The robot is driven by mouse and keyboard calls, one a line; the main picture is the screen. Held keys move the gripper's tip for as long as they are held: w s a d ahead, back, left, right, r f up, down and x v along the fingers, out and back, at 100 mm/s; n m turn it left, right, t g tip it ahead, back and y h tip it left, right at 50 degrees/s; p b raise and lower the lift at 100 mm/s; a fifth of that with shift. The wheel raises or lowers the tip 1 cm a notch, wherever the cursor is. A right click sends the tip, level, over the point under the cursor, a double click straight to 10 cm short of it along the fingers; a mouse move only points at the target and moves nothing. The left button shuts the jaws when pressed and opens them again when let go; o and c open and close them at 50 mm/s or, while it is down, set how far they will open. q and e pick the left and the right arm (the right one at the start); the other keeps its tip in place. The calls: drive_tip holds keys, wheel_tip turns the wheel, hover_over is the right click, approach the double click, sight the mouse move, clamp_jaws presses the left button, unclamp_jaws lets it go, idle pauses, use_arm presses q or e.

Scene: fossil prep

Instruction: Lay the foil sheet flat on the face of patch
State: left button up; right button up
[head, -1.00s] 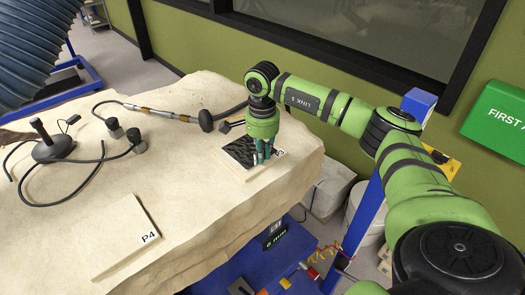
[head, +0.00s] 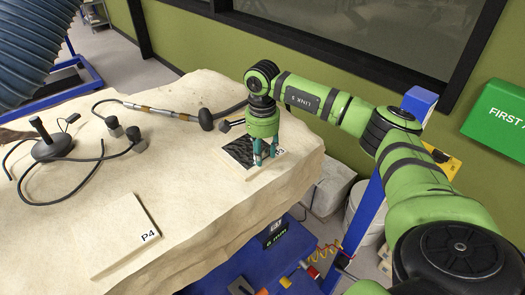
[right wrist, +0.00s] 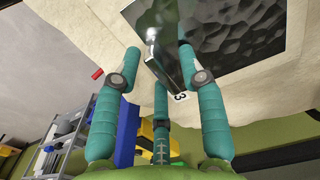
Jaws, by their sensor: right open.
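The foil sheet (head: 239,149) is dark, glossy and crinkled. It lies on the pale square patch marked with a 3 (head: 253,174), near the right end of the stone block. In the right wrist view the foil (right wrist: 240,30) looks flat over the patch, with a dark upright tab (right wrist: 163,62) at its edge. My right gripper (head: 266,162) points down at the patch's right side. Its teal fingers (right wrist: 163,85) are spread apart around the tab, with no clear grip on it. Part of the patch is hidden behind the fingers. My left gripper is out of view.
Another pale patch, P4 (head: 112,235), lies bare at the block's front. An air tool (head: 160,112), a black stand (head: 52,145) and cables lie on the stone (head: 190,180) to the left. A green first-aid box (head: 497,115) is on the right wall.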

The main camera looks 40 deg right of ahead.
wheel_tip(320, 180, up, 12)
idle(0.4)
drive_tip(key=shift+f, duration=0.1)
idle(0.3)
